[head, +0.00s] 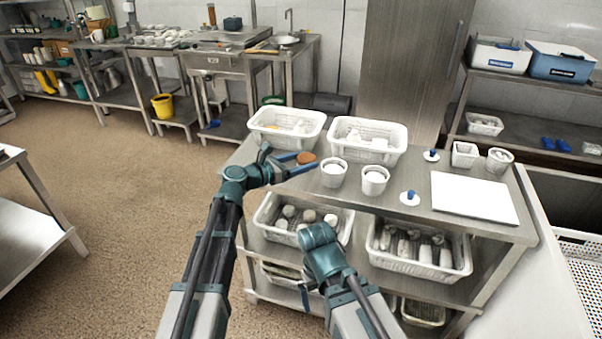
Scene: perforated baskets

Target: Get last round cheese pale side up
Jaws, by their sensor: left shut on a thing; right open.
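My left gripper (301,164) is shut on a small round cheese (306,157), held above the near left part of the steel table. The face of the cheese turned up toward the camera looks orange-brown; its other face is hidden. My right gripper (304,294) is low in front of the table's lower shelves, open, its fingers small and partly hidden by my wrist. A white perforated basket (264,222) on the shelf below the tabletop holds several round pieces, pale, greenish and brownish, partly covered by my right arm.
Two white baskets (258,129) (398,155) stand at the table's back. Two white tubs (334,180) (374,188), blue-handled tools (410,199) and a white board (474,198) lie to the right. Another shelf basket (455,272) holds pale bottle-like items.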

